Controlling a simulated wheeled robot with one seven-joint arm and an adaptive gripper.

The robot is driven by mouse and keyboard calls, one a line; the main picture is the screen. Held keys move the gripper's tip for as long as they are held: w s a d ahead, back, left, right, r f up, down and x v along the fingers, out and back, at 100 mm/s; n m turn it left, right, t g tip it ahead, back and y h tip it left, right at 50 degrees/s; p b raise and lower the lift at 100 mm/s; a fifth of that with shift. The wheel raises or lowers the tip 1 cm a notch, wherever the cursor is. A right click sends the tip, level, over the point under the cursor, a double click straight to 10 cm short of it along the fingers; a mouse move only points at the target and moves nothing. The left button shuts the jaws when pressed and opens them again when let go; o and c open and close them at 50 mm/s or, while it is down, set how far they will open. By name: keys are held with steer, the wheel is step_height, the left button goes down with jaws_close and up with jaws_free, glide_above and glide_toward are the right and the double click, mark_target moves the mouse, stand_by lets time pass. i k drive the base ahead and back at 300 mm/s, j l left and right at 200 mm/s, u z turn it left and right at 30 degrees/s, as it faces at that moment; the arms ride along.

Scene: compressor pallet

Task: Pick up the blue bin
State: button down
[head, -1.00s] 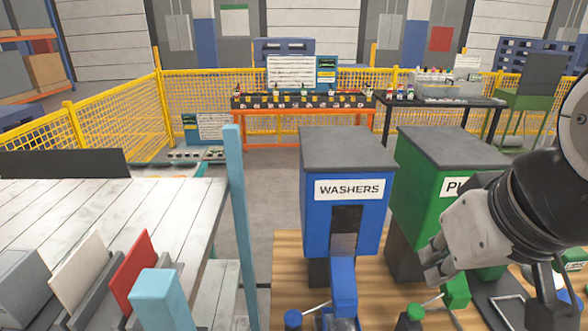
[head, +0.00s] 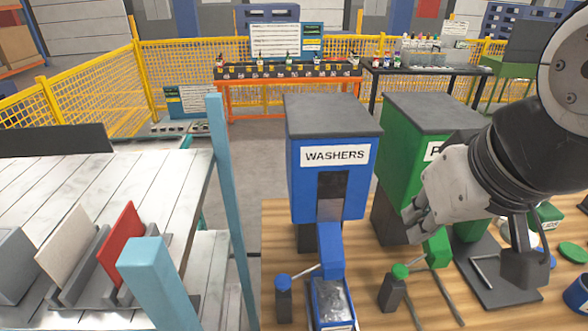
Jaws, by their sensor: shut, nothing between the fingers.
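A small open blue bin (head: 333,303) sits on the wooden tabletop under the chute of the blue WASHERS dispenser (head: 307,180). It holds grey metallic pieces and has a white label on its front, cut by the bottom edge of the picture. My gripper (head: 412,218) hangs in front of the green dispenser, right of the bin and apart from it. Its fingers point left and down and are shut with nothing between them. My arm hides part of the green dispenser and its label.
The green dispenser (head: 408,140) stands right of the blue one. A blue-topped post (head: 283,298) and a green-topped post (head: 394,288) flank the bin. A light-blue upright (head: 232,190) and a rack with panels (head: 100,265) stand left. A blue cup (head: 577,292) is at the right edge.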

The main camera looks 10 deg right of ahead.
mark_target(333, 310)
steer(key=k+l, duration=0.65)
steer(key=l, duration=0.25)
